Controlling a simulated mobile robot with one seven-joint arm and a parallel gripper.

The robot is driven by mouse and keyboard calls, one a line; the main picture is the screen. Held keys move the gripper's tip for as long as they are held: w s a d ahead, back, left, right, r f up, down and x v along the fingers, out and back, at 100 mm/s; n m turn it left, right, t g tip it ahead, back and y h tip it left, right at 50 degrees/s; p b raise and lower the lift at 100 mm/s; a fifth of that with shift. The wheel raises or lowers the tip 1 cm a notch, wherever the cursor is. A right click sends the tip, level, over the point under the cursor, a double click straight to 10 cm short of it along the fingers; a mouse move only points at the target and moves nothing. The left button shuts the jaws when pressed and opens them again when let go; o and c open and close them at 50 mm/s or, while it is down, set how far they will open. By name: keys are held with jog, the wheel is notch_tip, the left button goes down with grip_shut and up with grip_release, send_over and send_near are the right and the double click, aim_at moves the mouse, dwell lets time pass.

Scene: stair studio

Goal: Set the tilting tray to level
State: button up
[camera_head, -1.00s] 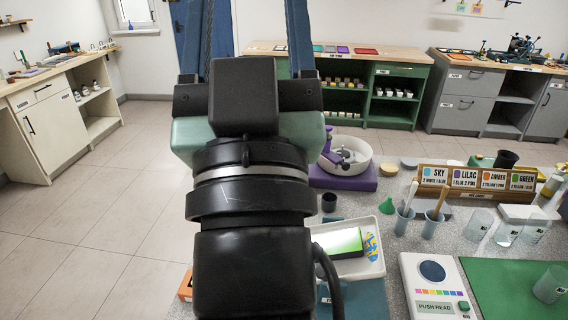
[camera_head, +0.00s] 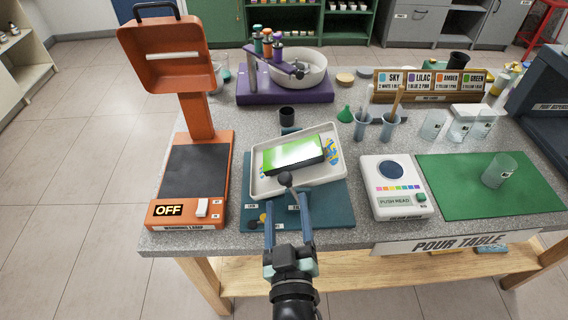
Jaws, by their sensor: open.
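The tilting tray (camera_head: 264,186) is white and shallow, with a raised rim, on a teal base (camera_head: 338,208). It looks tilted in the head view, its right side higher in the picture than its left. A dark block with a bright green top (camera_head: 295,153) lies in it, beside a blue and yellow patterned patch (camera_head: 333,157). A dark ball knob (camera_head: 285,179) shows at the tray's front edge. My gripper (camera_head: 287,195) is open, with its two blue fingers either side of the knob's line of sight. I cannot tell whether they touch anything. My fingers hide part of the base and its small labels.
An orange warming lamp (camera_head: 190,210), marked OFF, stands close on the left. A white push-read device (camera_head: 393,187) and a green mat (camera_head: 500,195) lie to the right. A small dark cup (camera_head: 287,116) and a purple stand with a white bowl (camera_head: 285,92) are behind.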

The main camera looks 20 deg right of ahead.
jog(key=p+x, duration=0.1)
jog(key=x, duration=0.9)
jog(key=shift+w+p, duration=0.35)
jog(key=shift+w, duration=0.05)
jog(key=shift+d, duration=0.1)
grip_shut()
dwell(0.8)
